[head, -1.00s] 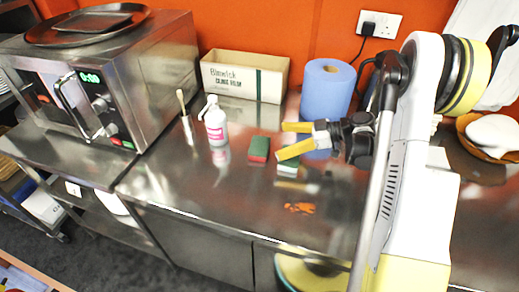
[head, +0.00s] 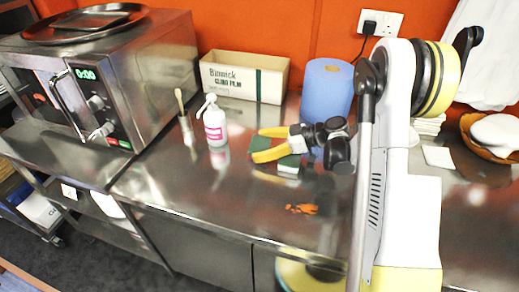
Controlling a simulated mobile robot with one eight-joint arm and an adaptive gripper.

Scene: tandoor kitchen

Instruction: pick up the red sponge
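The red sponge (head: 261,144) lies on the steel counter. Only part of its green top shows, between the two yellow fingers of my gripper (head: 259,144); its red part is hidden. The fingers are apart, one on the far side of the sponge and one on the near side. I cannot tell whether they touch it. A second sponge, green and white (head: 289,165), lies just right of it, partly covered by the near finger and the gripper body.
A white pump bottle (head: 214,125) and a brush in a holder (head: 186,122) stand to the left. A cardboard box (head: 244,78) and a blue paper roll (head: 326,90) stand behind. Orange scraps (head: 301,209) lie in front. The front left counter is clear.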

